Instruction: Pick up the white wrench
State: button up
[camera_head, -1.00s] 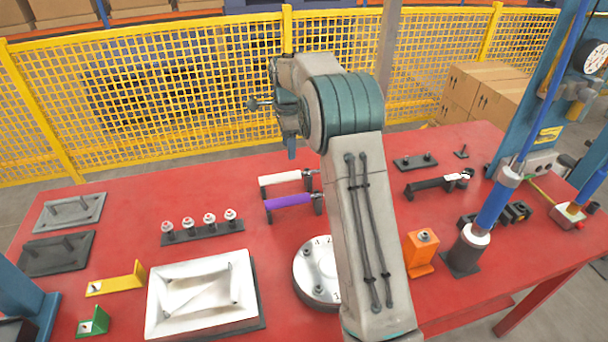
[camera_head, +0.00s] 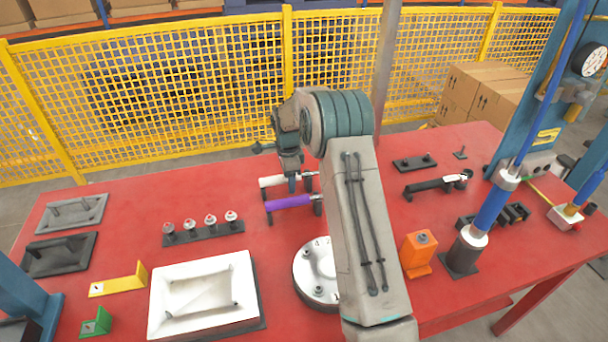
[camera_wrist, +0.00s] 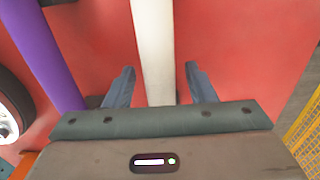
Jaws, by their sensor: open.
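The white wrench (camera_head: 270,181) lies level on the red table's far part, just behind the purple wrench (camera_head: 288,202), both raised a little on dark supports. My gripper (camera_head: 299,186) points down over the white wrench, which it partly hides. In the wrist view my gripper (camera_wrist: 160,78) is open, with one blue finger on each side of the white wrench's handle (camera_wrist: 152,40). A gap shows between the handle and each finger. The purple wrench (camera_wrist: 38,45) is outside the left finger.
A round silver flange (camera_head: 314,270) sits in front of the wrenches. A dark rack with several capped bolts (camera_head: 204,233) stands to the left, and an orange block (camera_head: 419,252) to the right. A yellow mesh fence (camera_head: 190,90) runs behind the table.

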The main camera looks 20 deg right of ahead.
grip_shut()
jog(key=shift+w+r, duration=0.1)
jog(key=shift+r, duration=0.05)
